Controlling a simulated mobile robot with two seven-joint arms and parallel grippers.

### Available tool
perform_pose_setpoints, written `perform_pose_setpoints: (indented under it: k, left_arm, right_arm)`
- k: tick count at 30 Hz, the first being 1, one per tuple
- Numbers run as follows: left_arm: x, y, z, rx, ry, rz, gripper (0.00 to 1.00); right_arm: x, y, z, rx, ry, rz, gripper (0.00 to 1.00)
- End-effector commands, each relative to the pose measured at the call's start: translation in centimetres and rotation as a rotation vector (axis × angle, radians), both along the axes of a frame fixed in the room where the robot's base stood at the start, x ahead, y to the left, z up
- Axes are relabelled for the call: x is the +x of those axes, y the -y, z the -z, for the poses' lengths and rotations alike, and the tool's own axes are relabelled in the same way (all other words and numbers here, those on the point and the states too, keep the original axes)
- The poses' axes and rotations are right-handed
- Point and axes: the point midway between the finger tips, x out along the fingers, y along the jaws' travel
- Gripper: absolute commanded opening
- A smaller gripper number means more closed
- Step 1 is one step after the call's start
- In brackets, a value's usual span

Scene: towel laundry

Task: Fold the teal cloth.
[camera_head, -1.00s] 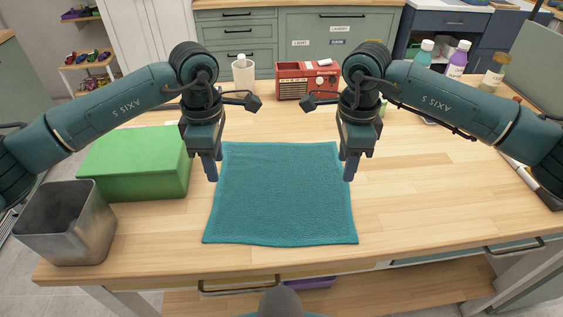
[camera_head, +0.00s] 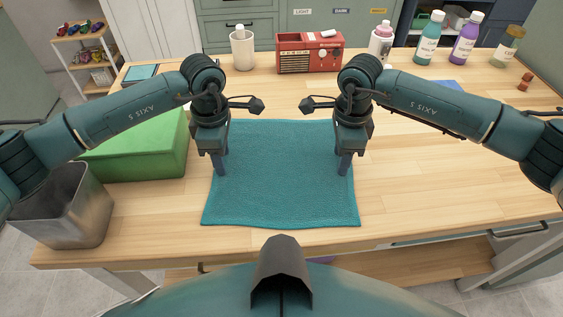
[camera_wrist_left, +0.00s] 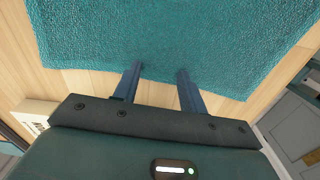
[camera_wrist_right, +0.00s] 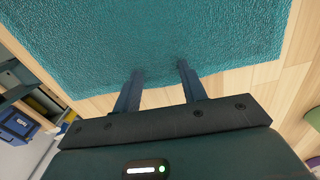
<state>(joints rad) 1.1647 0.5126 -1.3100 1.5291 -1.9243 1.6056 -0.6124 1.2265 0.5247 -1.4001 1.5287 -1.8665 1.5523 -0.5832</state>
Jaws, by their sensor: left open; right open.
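The teal cloth (camera_head: 280,185) lies flat and spread out on the wooden table, roughly square. My left gripper (camera_head: 219,172) is open and empty over the cloth's left edge. My right gripper (camera_head: 345,170) is open and empty over its right edge. In the left wrist view the fingers (camera_wrist_left: 160,72) point down at an edge of the cloth (camera_wrist_left: 170,35). In the right wrist view the fingers (camera_wrist_right: 160,68) reach to an edge of the cloth (camera_wrist_right: 150,35). I cannot tell whether the fingertips touch it. The cloth's far corners are partly hidden by my arms.
A green box (camera_head: 140,155) and a metal bin (camera_head: 75,210) stand left of the cloth. A white cup (camera_head: 242,48) and a red radio (camera_head: 308,55) stand behind it. Several bottles (camera_head: 463,40) stand at the back right. The table right of the cloth (camera_head: 430,190) is clear.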

Motion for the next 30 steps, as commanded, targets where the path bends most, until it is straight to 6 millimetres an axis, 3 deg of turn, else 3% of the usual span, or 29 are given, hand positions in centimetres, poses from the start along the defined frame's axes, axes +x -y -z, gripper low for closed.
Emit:
perform_pose_setpoints:
  k: [11, 30]
  left_arm:
    - [0.0, 0.01, 0.46, 0.0, 0.0, 0.0, 0.41]
    - [-0.04, -0.02, 0.42, 0.001, -0.002, 0.0, 0.15]
  right_arm:
    - [0.02, 0.0, 0.47, 0.0, 0.0, 0.0, 0.41]
    - [-0.03, 0.04, 0.43, -0.001, -0.001, 0.001, 0.15]
